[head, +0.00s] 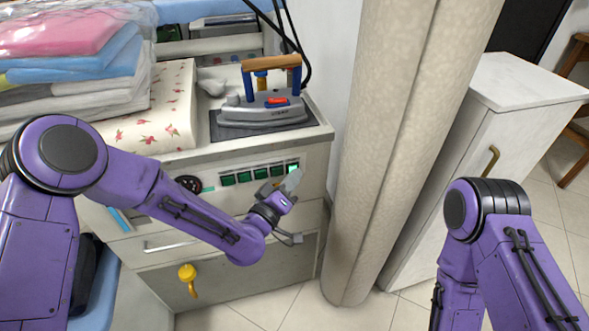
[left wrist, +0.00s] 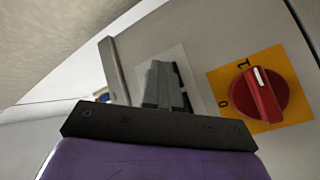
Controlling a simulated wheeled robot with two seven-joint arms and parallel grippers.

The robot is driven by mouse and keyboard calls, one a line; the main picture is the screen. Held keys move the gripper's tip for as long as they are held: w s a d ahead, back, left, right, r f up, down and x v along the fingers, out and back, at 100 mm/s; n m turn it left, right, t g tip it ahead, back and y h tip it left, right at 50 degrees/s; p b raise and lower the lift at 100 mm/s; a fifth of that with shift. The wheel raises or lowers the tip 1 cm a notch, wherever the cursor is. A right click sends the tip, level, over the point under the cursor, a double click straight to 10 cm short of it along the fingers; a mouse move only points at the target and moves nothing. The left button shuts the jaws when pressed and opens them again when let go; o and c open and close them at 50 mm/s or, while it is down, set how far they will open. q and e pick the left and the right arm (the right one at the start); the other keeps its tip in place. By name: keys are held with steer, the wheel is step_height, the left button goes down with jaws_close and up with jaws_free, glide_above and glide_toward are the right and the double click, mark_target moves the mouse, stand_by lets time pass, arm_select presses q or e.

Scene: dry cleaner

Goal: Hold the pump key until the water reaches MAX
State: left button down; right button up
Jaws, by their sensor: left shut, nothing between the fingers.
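A row of several green keys (head: 258,174) is set in the front panel of the ironing station, and the rightmost one looks brighter. Which one is the pump key I cannot read. My left gripper (head: 291,183) is shut and empty at the right end of this row, its tip over or against the rightmost key; contact is not clear. In the left wrist view its grey fingers (left wrist: 164,86) are together in front of a pale plate on the panel. A blue strip (head: 119,220) at the panel's left may be the water gauge; no MAX mark is legible. My right gripper is out of view.
A red knob (left wrist: 262,95) on a yellow plate is beside the left fingers. An iron (head: 262,112) stands on top of the station, near stacked bagged laundry (head: 75,50). A thick beige column (head: 395,130) and a white cabinet (head: 500,130) stand at right.

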arm_select(q)
steer(key=shift+s, duration=0.1)
stand_by(0.3)
steer(key=shift+s+d, duration=0.25)
steer(key=shift+s, duration=0.4)
steer(key=shift+s, duration=0.1)
steer(key=shift+s+d+b, duration=0.2)
steer(key=shift+s+d, duration=0.05)
steer(key=shift+s, duration=0.5)
steer(key=shift+s+d+b, duration=0.15)
steer(key=shift+s+d, duration=0.15)
steer(key=shift+s, duration=0.5)
steer(key=shift+s+d+b, duration=0.2)
steer(key=shift+s+d, duration=0.05)
steer(key=shift+s, duration=0.5)
steer(key=shift+f, duration=0.1)
stand_by(1.5)
steer(key=s+n+b, duration=0.1)
steer(key=n+b, duration=0.1)
steer(key=n, duration=0.4)
steer(key=s+n+b, duration=0.1)
steer(key=n+b, duration=0.2)
steer(key=n, duration=0.3)
steer(key=s+d+n+b, duration=0.1)
steer(key=n+b, duration=0.2)
steer(key=n, duration=0.4)
steer(key=shift+s+r+t, duration=0.25)
steer(key=shift+s+t, duration=0.1)
steer(key=shift+t, duration=0.05)
